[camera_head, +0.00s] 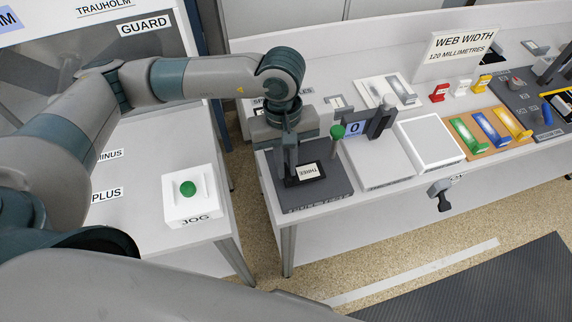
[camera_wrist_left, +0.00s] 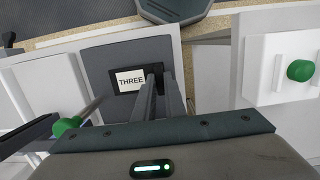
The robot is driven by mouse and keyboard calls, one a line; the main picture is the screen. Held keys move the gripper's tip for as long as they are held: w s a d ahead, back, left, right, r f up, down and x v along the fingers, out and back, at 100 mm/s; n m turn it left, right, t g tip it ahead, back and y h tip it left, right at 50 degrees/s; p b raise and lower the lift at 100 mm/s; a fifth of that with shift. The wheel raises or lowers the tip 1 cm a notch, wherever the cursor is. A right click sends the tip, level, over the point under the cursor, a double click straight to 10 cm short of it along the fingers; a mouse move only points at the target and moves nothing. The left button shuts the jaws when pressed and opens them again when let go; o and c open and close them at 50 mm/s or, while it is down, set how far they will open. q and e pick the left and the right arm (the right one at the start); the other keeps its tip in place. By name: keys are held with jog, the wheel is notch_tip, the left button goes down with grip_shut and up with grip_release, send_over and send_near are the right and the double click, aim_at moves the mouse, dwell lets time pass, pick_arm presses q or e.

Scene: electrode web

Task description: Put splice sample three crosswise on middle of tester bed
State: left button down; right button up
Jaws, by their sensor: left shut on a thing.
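Splice sample three (camera_head: 291,182) is a dark strip with a white label reading THREE. It also shows in the wrist view (camera_wrist_left: 117,88). My left gripper (camera_head: 291,174) points down and is shut on one end of the strip; its fingers also show in the wrist view (camera_wrist_left: 161,76). The sample is over the tester bed (camera_head: 335,188), a dark grey plate at the table's left end. I cannot tell whether it touches the bed. The label side lies towards the bed's middle; the gripped end is partly hidden by the fingers. My right gripper is not in view.
A white box (camera_head: 430,143) is to the right. The JOG button box (camera_head: 190,197) stands on the separate left table, across a gap.

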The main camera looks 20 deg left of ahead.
pick_arm(q)
jog(key=shift+f, duration=0.7)
jog(key=shift+f, duration=0.2)
jog(key=c, duration=1.8)
grip_release()
jog(key=shift+r, duration=0.25)
